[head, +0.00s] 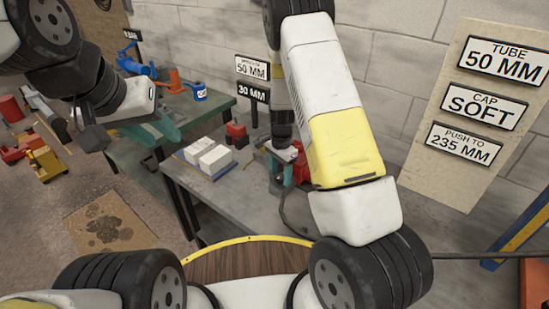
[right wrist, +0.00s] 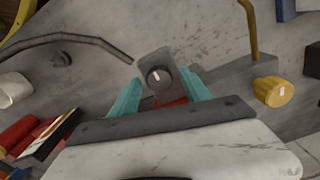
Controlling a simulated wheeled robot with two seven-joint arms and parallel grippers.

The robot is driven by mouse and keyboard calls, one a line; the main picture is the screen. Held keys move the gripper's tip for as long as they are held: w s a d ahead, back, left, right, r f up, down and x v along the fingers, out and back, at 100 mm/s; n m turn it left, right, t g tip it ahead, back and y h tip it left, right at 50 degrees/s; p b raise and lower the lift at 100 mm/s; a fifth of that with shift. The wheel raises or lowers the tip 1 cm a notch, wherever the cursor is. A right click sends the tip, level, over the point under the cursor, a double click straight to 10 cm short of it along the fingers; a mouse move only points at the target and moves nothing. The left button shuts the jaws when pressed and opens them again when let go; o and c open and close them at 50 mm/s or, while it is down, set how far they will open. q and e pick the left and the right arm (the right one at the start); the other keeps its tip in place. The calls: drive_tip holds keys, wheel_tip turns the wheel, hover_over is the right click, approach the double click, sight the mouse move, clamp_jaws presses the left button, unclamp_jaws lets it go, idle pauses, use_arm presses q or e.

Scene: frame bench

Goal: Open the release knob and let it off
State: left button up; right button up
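In the right wrist view a round dark knob (right wrist: 158,76) with a white pointer mark sits on a grey block. I take it for the release knob, though no label shows. My right gripper (right wrist: 160,82) has its two teal fingers apart, one on each side of the block. Whether a finger touches it I cannot tell. In the head view my right gripper (head: 287,168) is low over the grey bench at a red device (head: 301,169), and the knob is hidden. My left gripper (head: 160,129) is over the green bench, away from the knob, its finger gap unclear.
A yellow knob (right wrist: 273,92) stands right of my fingers in the right wrist view. White blocks (head: 208,158) lie on the grey bench (head: 222,197). A sign (head: 254,92) reads 30 MM. The wall board (head: 487,105) reads TUBE 50 MM, CAP SOFT, PUSH TO 235 MM.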

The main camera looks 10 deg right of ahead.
clamp_jaws()
